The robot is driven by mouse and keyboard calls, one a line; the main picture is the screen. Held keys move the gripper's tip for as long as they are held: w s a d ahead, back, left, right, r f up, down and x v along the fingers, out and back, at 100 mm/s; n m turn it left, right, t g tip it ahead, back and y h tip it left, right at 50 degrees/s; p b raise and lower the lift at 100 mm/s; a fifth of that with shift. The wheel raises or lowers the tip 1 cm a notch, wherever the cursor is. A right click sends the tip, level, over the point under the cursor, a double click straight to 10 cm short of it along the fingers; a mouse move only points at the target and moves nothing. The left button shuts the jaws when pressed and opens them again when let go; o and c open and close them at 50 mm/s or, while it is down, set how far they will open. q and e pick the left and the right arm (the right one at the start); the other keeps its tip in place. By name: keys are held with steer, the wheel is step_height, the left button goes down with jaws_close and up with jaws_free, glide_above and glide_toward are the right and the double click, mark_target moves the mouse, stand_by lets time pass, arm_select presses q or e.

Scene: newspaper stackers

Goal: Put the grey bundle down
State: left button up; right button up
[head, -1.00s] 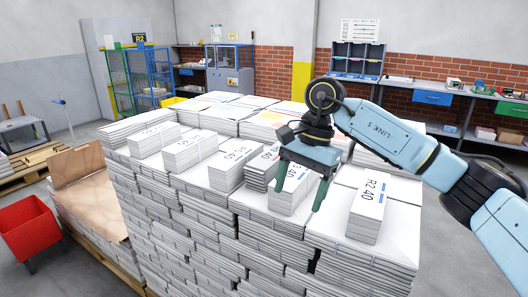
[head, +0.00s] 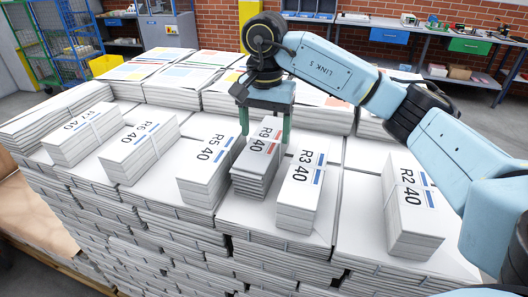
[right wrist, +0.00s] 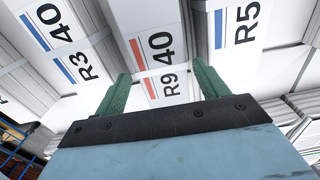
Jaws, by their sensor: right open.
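The grey bundle (head: 257,168), marked R9 40 with red bars, lies on top of the big newspaper stack, between the R5 bundle (head: 210,165) and the R3 bundle (head: 301,185). Its sides look greyer than its neighbours'. My right gripper (head: 266,132) is open, at the far end of the grey bundle in the head view. In the right wrist view the bundle (right wrist: 163,50) shows between the two green fingers (right wrist: 163,90), with nothing gripped. I cannot tell how far the fingertips are above it. My left gripper is not in view.
R7 (head: 85,132), R6 (head: 142,147) and R2 (head: 409,205) bundles lie in the same row. A gap of bare stack top separates R3 from R2. Stacks with coloured covers (head: 150,72) stand behind. A workbench (head: 430,70) runs along the brick wall.

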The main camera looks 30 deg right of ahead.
mark_target(265, 140)
step_height(265, 140, down, 3)
steer(key=shift+f, duration=0.15)
step_height(265, 140, down, 3)
steer(key=shift+w+d+f+p, duration=0.1)
steer(key=shift+f+p, duration=0.1)
steer(key=shift+p, duration=0.3)
steer(key=shift+f, duration=0.2)
steer(key=c, duration=1.3)
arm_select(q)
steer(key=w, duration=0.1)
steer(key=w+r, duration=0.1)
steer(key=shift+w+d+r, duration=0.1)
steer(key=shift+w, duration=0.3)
arm_select(e)
steer(key=shift+w+r, duration=0.1)
steer(key=shift+w, duration=0.05)
jaws_close()
steer(key=shift+r, duration=0.1)
